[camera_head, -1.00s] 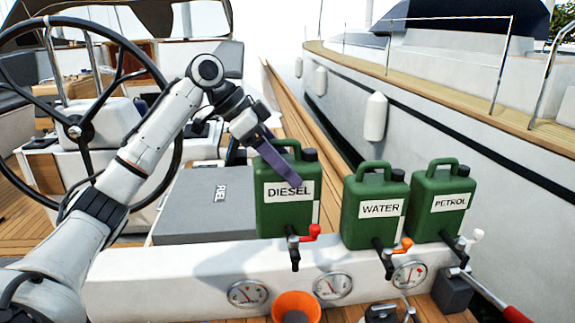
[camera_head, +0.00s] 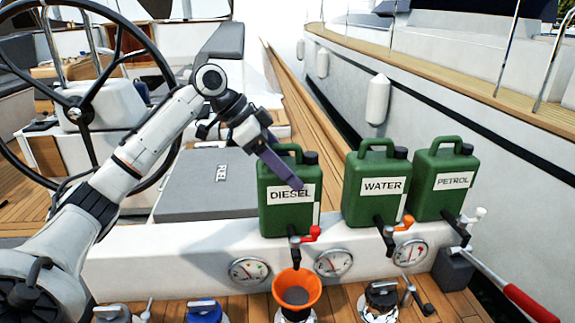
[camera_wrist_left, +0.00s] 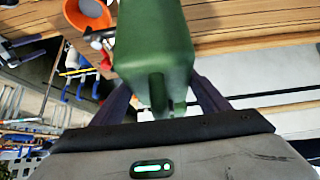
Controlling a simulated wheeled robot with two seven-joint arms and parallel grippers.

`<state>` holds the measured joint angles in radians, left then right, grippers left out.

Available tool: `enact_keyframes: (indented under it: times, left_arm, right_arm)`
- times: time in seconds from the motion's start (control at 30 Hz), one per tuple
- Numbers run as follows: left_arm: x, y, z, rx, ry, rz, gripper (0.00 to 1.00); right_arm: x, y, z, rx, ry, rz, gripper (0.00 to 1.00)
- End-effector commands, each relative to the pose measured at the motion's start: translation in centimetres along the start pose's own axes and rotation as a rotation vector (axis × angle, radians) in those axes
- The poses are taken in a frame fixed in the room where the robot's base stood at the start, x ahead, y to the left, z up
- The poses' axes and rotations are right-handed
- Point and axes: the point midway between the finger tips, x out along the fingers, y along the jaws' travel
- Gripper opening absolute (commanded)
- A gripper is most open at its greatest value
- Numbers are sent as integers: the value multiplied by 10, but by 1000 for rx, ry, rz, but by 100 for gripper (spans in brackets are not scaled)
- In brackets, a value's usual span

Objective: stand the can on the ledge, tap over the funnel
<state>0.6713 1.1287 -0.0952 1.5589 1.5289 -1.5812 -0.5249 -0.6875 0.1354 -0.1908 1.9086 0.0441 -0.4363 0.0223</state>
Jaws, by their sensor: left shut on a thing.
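The green can marked DIESEL (camera_head: 290,217) is upright at the white ledge (camera_head: 190,243). I cannot tell whether its base bears fully on the ledge. Its black tap with a red lever (camera_head: 310,234) points to the front, above the orange funnel (camera_head: 297,306). In the left wrist view the can (camera_wrist_left: 155,45) lies between the fingers, and the funnel (camera_wrist_left: 88,14) shows at the upper left. My right gripper is out of view.
Green cans marked WATER (camera_head: 375,207) and PETROL (camera_head: 443,200) stand to the right on the ledge. A grey box marked FUEL (camera_head: 195,180) is behind, left of the can. Gauges (camera_head: 248,270) line the ledge's front. A red-handled lever (camera_head: 525,303) is at lower right.

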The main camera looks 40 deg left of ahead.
Motion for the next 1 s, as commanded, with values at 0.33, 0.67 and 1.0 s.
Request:
enact_keyframes:
  times: [0.33, 0.67, 1.0]
  left_arm:
    - [1, 0, 1, 0, -1, 1, 87]
    - [-26, -1, -1, -1, 0, -3, 87]
    - [-97, -1, -2, 0, 1, -2, 87]
  right_arm:
    - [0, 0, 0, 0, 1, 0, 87]
    - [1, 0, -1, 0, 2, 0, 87]
    - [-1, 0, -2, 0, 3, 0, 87]
